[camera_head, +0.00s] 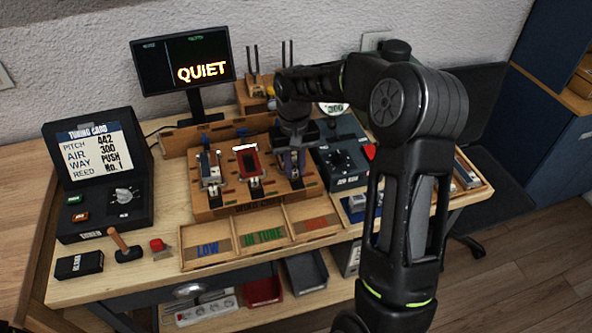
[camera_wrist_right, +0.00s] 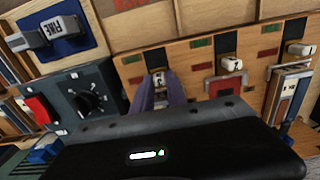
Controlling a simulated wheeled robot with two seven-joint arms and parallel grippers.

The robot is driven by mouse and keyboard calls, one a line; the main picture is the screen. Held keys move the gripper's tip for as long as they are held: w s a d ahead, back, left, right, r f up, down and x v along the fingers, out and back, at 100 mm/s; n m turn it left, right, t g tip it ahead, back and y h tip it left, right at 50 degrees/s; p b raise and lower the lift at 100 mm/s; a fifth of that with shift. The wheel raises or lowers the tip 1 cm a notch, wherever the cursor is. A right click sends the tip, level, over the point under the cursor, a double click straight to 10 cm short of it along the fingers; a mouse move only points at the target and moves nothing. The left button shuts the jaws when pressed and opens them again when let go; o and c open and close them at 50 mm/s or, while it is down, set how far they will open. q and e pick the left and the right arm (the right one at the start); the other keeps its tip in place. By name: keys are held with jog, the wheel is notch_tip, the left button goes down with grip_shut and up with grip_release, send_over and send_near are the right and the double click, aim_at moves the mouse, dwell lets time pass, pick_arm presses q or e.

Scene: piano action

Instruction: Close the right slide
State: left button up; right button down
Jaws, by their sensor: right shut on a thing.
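The right slide (camera_head: 295,174) is the rightmost of three slides on the wooden board (camera_head: 225,211). My right gripper (camera_head: 291,160) comes down over it from above, its purple-grey fingers pointing at the slide's front end. In the right wrist view the fingers (camera_wrist_right: 160,91) stand on either side of the right slide's small white knob (camera_wrist_right: 158,76), shut on it. Most of the slide behind the knob is hidden by the gripper. My left gripper is not in view.
A dark dial box (camera_head: 345,158) stands close to the right of the board. Open trays (camera_head: 205,235) lie in front. A tuning card console (camera_head: 100,180) is at the left, and a monitor reading QUIET (camera_head: 182,65) stands behind.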

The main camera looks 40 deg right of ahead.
aim_at(294, 169)
jog(key=shift+w+r, duration=0.1)
jog(key=shift+w, duration=0.05)
jog(key=shift+d, duration=0.1)
jog(key=c, duration=1.3)
grip_release()
notch_tip(294, 169, up, 8)
jog(key=shift+f+b, duration=0.15)
jog(key=shift+b, duration=0.45)
